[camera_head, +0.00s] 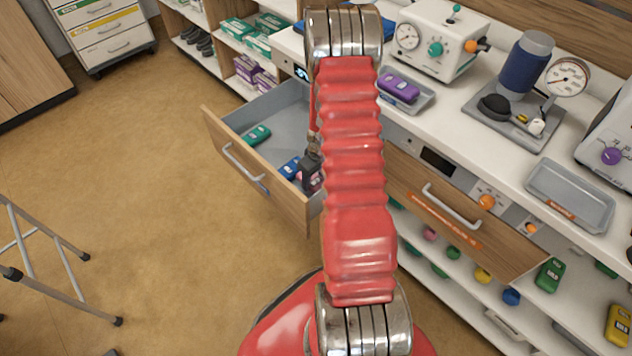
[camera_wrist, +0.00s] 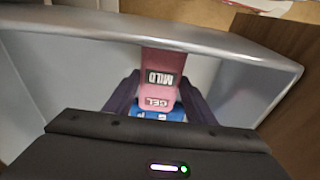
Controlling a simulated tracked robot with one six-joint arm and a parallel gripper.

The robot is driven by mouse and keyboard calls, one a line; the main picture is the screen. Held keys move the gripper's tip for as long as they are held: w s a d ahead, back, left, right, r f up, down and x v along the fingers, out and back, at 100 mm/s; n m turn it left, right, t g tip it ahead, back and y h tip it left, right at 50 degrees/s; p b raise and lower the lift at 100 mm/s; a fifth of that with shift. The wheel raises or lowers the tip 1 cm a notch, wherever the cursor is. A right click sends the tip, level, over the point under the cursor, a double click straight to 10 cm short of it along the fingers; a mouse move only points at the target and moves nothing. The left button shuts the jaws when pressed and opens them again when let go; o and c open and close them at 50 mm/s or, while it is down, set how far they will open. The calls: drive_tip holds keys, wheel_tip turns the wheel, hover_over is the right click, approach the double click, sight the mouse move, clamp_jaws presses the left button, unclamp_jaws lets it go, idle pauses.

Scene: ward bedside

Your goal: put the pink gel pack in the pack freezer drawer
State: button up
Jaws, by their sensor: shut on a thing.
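The pink gel pack (camera_wrist: 163,72), marked MILD and GEL, sits upright between the two dark fingers of my gripper (camera_wrist: 163,98) in the wrist view. My gripper is shut on it. In the head view my gripper (camera_head: 312,178) is inside the open drawer (camera_head: 228,160), near its right end, and mostly hides the pink pack. A blue pack (camera_head: 290,167) lies just left of it in the drawer; a blue thing (camera_wrist: 158,115) also shows just below the pink pack in the wrist view. Whether the pink pack touches the drawer floor cannot be told.
A green pack (camera_head: 257,135) lies at the drawer's left. The counter holds a purple pack (camera_head: 398,86) in a tray, gauges and an empty tray (camera_head: 570,195). A walking frame (camera_head: 50,255) stands left.

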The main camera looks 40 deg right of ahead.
sight(314, 183)
drive_tip(key=shift+f, duration=1.4)
drive_tip(key=o, duration=1.2)
drive_tip(key=shift+f, duration=0.1)
drive_tip(key=r, duration=0.4)
drive_tip(key=s+r, duration=0.1)
drive_tip(key=r, duration=0.7)
drive_tip(key=shift+s, duration=0.4)
drive_tip(key=shift+r, duration=0.1)
